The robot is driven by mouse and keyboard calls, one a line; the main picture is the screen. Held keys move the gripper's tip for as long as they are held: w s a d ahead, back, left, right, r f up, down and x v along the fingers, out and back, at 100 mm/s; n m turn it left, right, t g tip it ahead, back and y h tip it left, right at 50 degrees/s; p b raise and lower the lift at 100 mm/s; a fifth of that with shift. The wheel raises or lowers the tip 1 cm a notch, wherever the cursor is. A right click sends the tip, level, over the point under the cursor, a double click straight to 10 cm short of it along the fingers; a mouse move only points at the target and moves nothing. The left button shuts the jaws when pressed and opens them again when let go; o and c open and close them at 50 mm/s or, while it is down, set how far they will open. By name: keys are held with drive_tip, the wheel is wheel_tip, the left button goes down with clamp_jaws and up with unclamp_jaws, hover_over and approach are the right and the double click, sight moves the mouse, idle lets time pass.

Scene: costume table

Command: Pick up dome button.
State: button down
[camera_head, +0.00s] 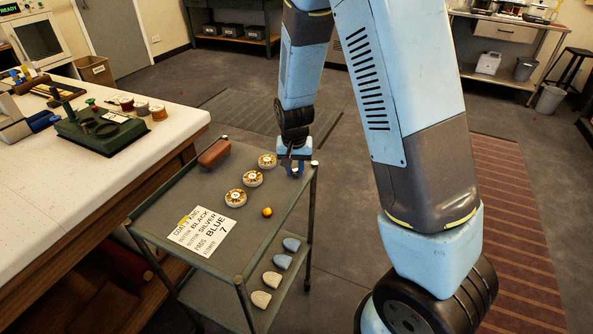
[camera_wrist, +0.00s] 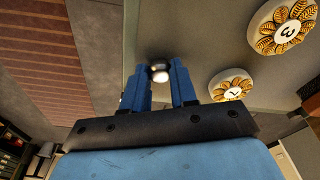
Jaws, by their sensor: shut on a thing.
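In the wrist view, a small rounded button, pale and shiny on its near face with a dark edge (camera_wrist: 160,72), sits between the tips of my blue fingers. I take it for the dome button. My gripper (camera_wrist: 158,84) is shut on it. A round gold piece (camera_head: 267,211) lies apart on the same shelf, nearer the front.
Several flower discs (camera_head: 252,178) lie left of my gripper. A brown case (camera_head: 214,153) and a lettered card (camera_head: 203,229) share the shelf. Blue and pale pads (camera_head: 283,262) lie on the lower shelf. A white worktable (camera_head: 60,185) stands left.

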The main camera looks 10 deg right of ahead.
wheel_tip(320, 180, up, 3)
drive_tip(key=shift+f, duration=0.2)
drive_tip(key=s+a+r, duration=0.3)
drive_tip(key=s+r, duration=0.6)
drive_tip(key=s, duration=0.4)
drive_tip(key=shift+s+a+r, duration=0.2)
drive_tip(key=shift+s+r, duration=0.1)
drive_tip(key=shift+r, duration=0.1)
